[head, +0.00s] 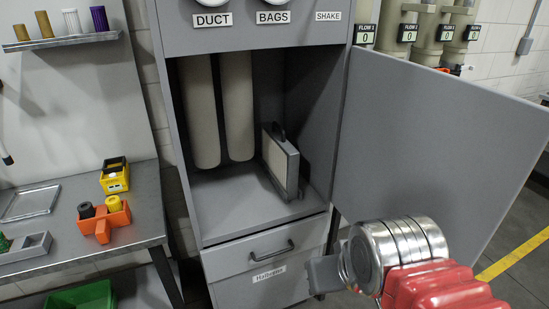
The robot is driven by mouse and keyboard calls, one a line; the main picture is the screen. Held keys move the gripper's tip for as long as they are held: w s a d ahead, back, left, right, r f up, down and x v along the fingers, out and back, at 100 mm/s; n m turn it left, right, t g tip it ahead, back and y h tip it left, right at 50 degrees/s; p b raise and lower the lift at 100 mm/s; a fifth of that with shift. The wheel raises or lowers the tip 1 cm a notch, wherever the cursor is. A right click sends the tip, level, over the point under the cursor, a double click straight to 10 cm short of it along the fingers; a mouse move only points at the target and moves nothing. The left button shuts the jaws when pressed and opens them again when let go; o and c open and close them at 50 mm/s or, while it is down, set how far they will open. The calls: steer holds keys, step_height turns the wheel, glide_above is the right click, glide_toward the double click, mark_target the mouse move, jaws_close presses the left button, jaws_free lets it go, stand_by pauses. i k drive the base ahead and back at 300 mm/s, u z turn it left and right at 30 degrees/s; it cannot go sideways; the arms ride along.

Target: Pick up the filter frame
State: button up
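A filter frame (291,172) stands upright inside the open grey cabinet, on its floor toward the right. It has a grey rim, a cream face and a black handle on top. My arm, red with a silver joint, reaches in from the lower right. The dark grey end of my gripper (322,274) shows beside the silver joint, in front of the cabinet's lower right corner. It appears apart from the filter frame. Its fingertips cannot be made out, so I cannot tell whether it is open or shut.
The cabinet door (430,140) is swung open to the right. Two long cream filter bags (238,105) hang inside at the left. A drawer (268,258) with a handle is shut below. A workbench (145,215) with orange and yellow holders (103,218) stands at the left.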

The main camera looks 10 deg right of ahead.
mark_target(280, 156)
steer(key=k, duration=1.35)
steer(key=u, duration=0.35)
steer(key=i, duration=1.1)
steer(key=u, duration=0.45)
steer(key=i, duration=0.85)
steer(key=z, duration=0.1)
